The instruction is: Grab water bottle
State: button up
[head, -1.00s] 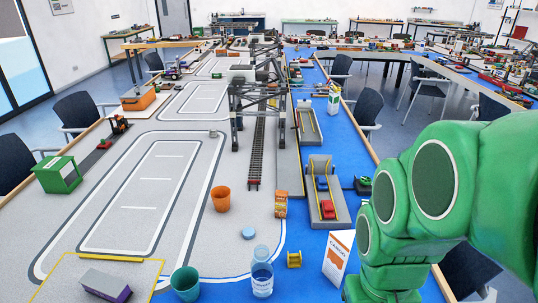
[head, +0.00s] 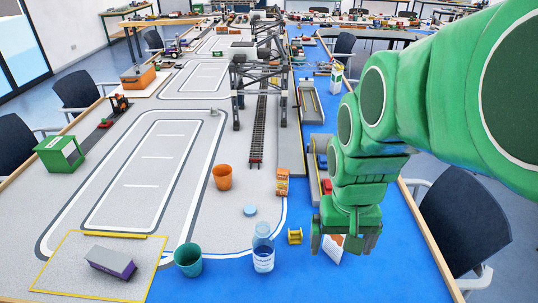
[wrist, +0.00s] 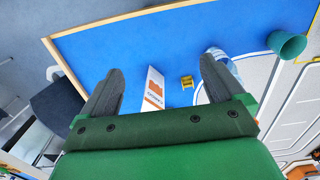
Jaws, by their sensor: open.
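The water bottle (head: 263,248) is clear with a white-and-blue label and stands upright near the front edge of the table. In the wrist view the bottle (wrist: 226,62) is partly hidden behind the right finger. My gripper (head: 343,240) is to the right of the bottle, above the blue part of the table. In the wrist view my gripper (wrist: 158,82) has its fingers wide apart with nothing between them in its grasp. A white-and-orange card (wrist: 153,90) shows between the fingers, beyond them.
A teal cup (head: 188,261) stands left of the bottle, and a yellow spool (head: 295,236) stands to its right. A light blue disc (head: 250,211), an orange cup (head: 222,178) and an orange box (head: 282,181) lie farther back. A purple-and-grey block (head: 111,262) is at the left.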

jog(key=w+a+f+n+t+h, duration=0.15)
jog(key=w+a+f+n, duration=0.3)
jog(key=w+a, duration=0.45)
jog(key=w+a+f+n+t+h, duration=0.1)
jog(key=w+a+f+n+t, duration=0.15)
jog(key=w+a+f, duration=0.5)
jog(key=n+t+h, duration=0.5)
jog(key=n+h, duration=0.3)
jog(key=n, duration=1.1)
send_near(256, 253)
jog(key=shift+y, duration=0.25)
jog(key=x, duration=0.5)
jog(key=shift+w+d, duration=0.25)
jog(key=shift+d, duration=0.05)
jog(key=shift+w+d+f, duration=0.1)
jog(key=shift+d, duration=0.2)
jog(key=shift+a+f+x, duration=0.1)
jog(key=shift+f+x, duration=0.05)
jog(key=shift+x, duration=1.05)
jog(key=shift+a+f+x, duration=0.1)
jog(key=shift+a+x, duration=0.05)
jog(key=shift+x, duration=1.1)
jog(key=shift+a+f+x, duration=0.1)
jog(key=shift+f+x, duration=0.05)
jog(key=shift+x, duration=1.05)
jog(key=shift+w, duration=0.15)
jog(key=shift+c, duration=0.3)
